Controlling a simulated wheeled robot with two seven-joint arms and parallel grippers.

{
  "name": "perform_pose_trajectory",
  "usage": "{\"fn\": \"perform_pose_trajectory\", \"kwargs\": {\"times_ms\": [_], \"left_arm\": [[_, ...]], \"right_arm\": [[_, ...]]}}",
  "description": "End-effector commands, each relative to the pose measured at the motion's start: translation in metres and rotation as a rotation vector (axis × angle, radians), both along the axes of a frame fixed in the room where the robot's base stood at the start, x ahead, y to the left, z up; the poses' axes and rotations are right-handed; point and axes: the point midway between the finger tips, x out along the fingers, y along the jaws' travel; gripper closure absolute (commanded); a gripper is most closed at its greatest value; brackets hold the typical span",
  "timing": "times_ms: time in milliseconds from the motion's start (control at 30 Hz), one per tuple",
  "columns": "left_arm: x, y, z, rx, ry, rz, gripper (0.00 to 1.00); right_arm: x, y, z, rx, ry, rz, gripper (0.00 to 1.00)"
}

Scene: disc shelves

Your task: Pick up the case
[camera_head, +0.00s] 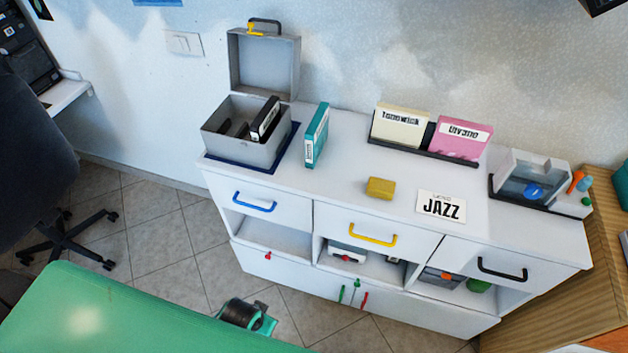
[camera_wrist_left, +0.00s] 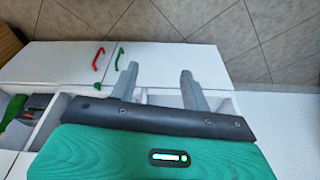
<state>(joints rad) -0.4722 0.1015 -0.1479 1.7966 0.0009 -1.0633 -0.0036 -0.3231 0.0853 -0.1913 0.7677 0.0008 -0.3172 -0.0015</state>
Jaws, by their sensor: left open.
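A teal case (camera_head: 316,136) stands upright on the white cabinet top, just right of an open grey box (camera_head: 238,150). The box has its lid raised and holds a black case (camera_head: 265,120) with a white label, leaning inside. My left gripper shows in the left wrist view (camera_wrist_left: 157,84), its two grey fingers apart with nothing between them. It is over the cabinet front and floor, and neither case shows in that view. In the head view I cannot make out its fingers. My right gripper is not in view.
On the cabinet top (camera_head: 345,160) are a black rack (camera_head: 428,146) with cream and pink cases, a yellow block (camera_head: 380,187), a JAZZ card (camera_head: 441,206) and a clear-lidded device (camera_head: 533,180). Drawer handles stick out in front. An office chair (camera_head: 55,215) stands left.

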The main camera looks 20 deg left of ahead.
Motion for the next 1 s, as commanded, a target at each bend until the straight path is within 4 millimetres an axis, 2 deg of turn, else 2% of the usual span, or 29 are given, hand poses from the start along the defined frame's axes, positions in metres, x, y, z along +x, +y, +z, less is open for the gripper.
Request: {"fn": "perform_pose_trajectory", "kwargs": {"times_ms": [33,267,367,400,500,800,900,1000], "left_arm": [[0.007,-0.002,0.015,-0.006,-0.024,0.001,0.53],[0.041,-0.008,0.09,-0.036,-0.163,0.008,0.53],[0.069,-0.014,0.129,-0.065,-0.295,0.01,0.53],[0.087,-0.017,0.149,-0.083,-0.386,0.014,0.53],[0.12,-0.022,0.179,-0.108,-0.542,0.02,0.53],[0.203,-0.029,0.251,-0.155,-0.989,0.059,0.53],[0.224,-0.03,0.273,-0.16,-1.129,0.079,0.53],[0.237,-0.03,0.29,-0.162,-1.23,0.098,0.53]], "right_arm": [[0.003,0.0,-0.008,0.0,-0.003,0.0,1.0],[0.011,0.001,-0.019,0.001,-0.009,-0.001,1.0],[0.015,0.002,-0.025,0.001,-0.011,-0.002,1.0],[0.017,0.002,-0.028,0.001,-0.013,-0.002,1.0],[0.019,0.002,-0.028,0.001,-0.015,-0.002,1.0],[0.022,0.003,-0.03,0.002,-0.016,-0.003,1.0],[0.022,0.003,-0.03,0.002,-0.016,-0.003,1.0],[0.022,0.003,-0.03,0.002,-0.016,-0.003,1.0]]}}
